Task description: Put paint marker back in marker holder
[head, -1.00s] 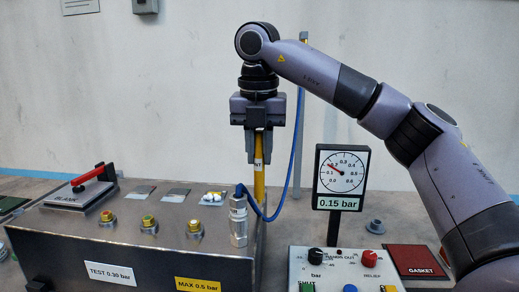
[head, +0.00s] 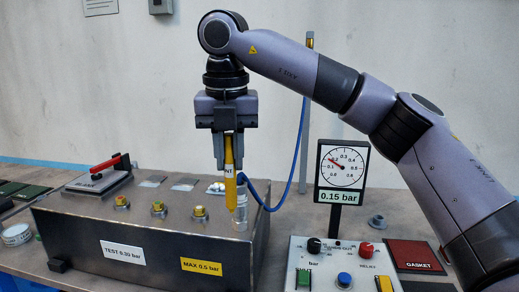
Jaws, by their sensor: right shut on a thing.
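The yellow paint marker (head: 230,185) hangs upright from my right gripper (head: 228,150), which is shut on its upper part. A white band with dark letters shows on the marker just below the jaws. Its lower end is beside the metal hose fitting (head: 240,213) at the right end of the steel box; I cannot tell whether they touch. I cannot make out a marker holder in this view. My left gripper is not in view.
A blue hose (head: 296,150) rises from the metal fitting. A gauge (head: 342,168), a control panel (head: 330,262) and a red gasket pad (head: 412,255) stand to the right.

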